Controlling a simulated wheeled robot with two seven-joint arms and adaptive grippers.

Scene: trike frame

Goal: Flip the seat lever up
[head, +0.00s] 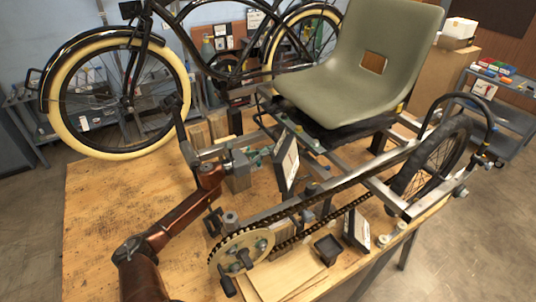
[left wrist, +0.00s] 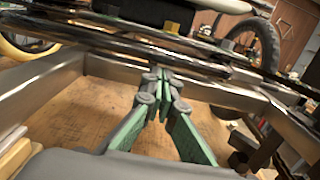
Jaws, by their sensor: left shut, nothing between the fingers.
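The grey-green bucket seat (head: 352,78) sits on the trike's metal frame (head: 290,207), right of centre in the head view. My left gripper (head: 268,150) reaches in from the left, low beside the frame in front of the seat. In the left wrist view, the green-padded fingers (left wrist: 162,76) are shut and empty, their tips close to dark bars and plates (left wrist: 130,42) under the seat. I cannot tell whether the tips touch them. I cannot clearly pick out the seat lever among these dark parts. My right gripper is not in view.
The trike stands on a wooden workbench (head: 110,215). A chain and chainring (head: 240,250) lie at the front, and a rear wheel (head: 432,160) at the right. Frame rails (left wrist: 40,82) flank my left gripper. A black bicycle (head: 115,95) stands behind.

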